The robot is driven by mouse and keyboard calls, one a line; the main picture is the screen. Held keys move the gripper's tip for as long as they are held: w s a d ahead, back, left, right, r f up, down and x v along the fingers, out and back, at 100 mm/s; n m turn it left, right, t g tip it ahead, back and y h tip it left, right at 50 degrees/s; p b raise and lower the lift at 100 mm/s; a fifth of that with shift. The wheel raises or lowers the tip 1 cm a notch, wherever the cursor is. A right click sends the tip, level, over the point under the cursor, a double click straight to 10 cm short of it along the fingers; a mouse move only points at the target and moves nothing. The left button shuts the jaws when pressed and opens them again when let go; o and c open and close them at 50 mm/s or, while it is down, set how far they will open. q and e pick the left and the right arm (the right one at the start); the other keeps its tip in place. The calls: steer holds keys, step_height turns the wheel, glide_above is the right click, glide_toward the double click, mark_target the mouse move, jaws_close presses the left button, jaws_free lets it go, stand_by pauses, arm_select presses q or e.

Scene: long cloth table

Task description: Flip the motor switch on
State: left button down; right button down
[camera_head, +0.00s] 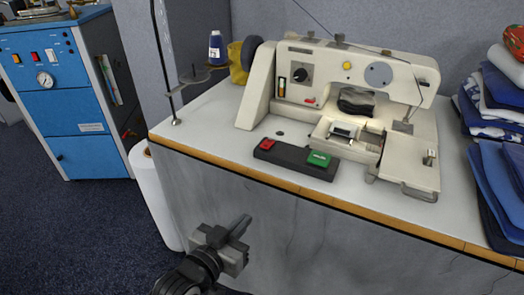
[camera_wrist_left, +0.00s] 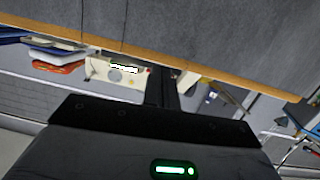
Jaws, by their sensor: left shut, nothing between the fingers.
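The motor switch is a dark box (camera_head: 293,156) near the front edge of the table, in front of the sewing machine (camera_head: 310,72). It has a red button (camera_head: 267,144) on its left and a green button (camera_head: 319,159) on its right. My left gripper (camera_head: 244,220) is shut and empty, in front of the table and apart from the switch. In the left wrist view its closed fingers (camera_wrist_left: 161,88) point toward the table edge, and the switch cannot be made out there. My right gripper is not in view.
The white table top (camera_head: 200,125) has a wooden front edge. A thread stand (camera_head: 176,121) and blue spool (camera_head: 216,47) stand at the left. Folded clothes (camera_head: 500,130) are stacked at the right. A blue cabinet (camera_head: 75,150) and white roll (camera_head: 155,195) are left of the table.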

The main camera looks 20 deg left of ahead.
arm_select(q)
steer(key=w+a+r+t+b, duration=0.1)
steer(key=w+r+t, duration=0.3)
steer(key=w+r, duration=0.4)
steer(key=shift+w+a+r+t, duration=0.3)
steer(key=shift+w+a, duration=0.35)
steer(key=shift+a, duration=0.05)
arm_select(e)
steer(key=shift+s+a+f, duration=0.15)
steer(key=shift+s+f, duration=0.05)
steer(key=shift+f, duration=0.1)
arm_select(q)
step_height(320, 180, up, 2)
glide_above(267, 144)
steer(key=s, duration=0.3)
steer(key=shift+w+a+r, duration=0.1)
steer(key=shift+w+a, duration=0.05)
steer(key=shift+a, duration=0.15)
step_height(267, 144, down, 3)
steer(key=shift+r+b, duration=0.1)
steer(key=shift+b, duration=0.3)
steer(key=shift+s+f, duration=0.25)
steer(key=shift+f, duration=0.4)
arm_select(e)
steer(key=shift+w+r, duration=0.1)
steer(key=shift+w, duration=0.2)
